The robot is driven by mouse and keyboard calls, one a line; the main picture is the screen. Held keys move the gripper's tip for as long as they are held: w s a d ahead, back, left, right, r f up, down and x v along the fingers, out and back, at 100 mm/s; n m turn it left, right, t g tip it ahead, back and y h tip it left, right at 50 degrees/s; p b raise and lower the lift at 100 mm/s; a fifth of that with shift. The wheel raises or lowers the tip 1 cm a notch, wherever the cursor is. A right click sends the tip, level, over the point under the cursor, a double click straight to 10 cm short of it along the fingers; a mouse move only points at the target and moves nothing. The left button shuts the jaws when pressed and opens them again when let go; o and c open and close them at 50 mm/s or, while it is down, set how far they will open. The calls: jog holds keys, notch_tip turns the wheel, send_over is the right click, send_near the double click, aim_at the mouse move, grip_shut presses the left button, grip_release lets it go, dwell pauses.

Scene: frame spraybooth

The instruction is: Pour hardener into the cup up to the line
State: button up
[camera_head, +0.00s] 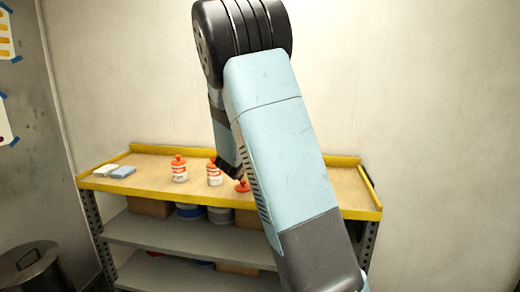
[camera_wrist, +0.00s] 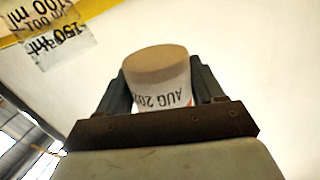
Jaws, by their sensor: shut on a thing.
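In the wrist view my gripper (camera_wrist: 161,84) is shut on a white bottle (camera_wrist: 165,97) with a flat tan end facing the camera. Its label reads "AUG 20" upside down, and a little orange-red shows beside it. A clear piece with upside-down "100 ml" and "150 ml" marks, apparently the measuring cup (camera_wrist: 62,47), is at the top left, apart from the bottle. I cannot see a liquid level. In the head view my arm hides the gripper's fingertips and the cup. An orange cap-like thing (camera_head: 242,186) shows beside my arm; I cannot tell whether it belongs to the held bottle.
Two white bottles with orange caps, a left one (camera_head: 179,169) and a right one (camera_head: 214,173), stand on the yellow-edged bench (camera_head: 140,180). White and blue blocks (camera_head: 122,172) lie at its left end. Cans and boxes sit on the shelf below. A lidded bin (camera_head: 35,268) stands lower left.

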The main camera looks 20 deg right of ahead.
jog(key=shift+s+f+m, duration=0.2)
jog(key=shift+s+m, duration=0.05)
jog(key=shift+m, duration=0.75)
jog(key=shift+s+d+f+m+y, duration=0.2)
jog(key=shift+f+m+y, duration=0.2)
jog(key=shift+m, duration=0.2)
jog(key=shift+f, duration=0.2)
jog(key=shift+s+d+f+m, duration=0.15)
jog(key=shift+s+m, duration=0.05)
jog(key=shift+m, duration=0.4)
dwell(0.7)
jog(key=shift+w+m+y, duration=0.1)
jog(key=shift+m+y, duration=0.3)
jog(key=shift+m, duration=0.3)
dwell(0.9)
jog(key=shift+r+m+t+y, duration=0.2)
jog(key=shift+m+t+y, duration=0.1)
jog(key=shift+m, duration=0.7)
dwell(2.3)
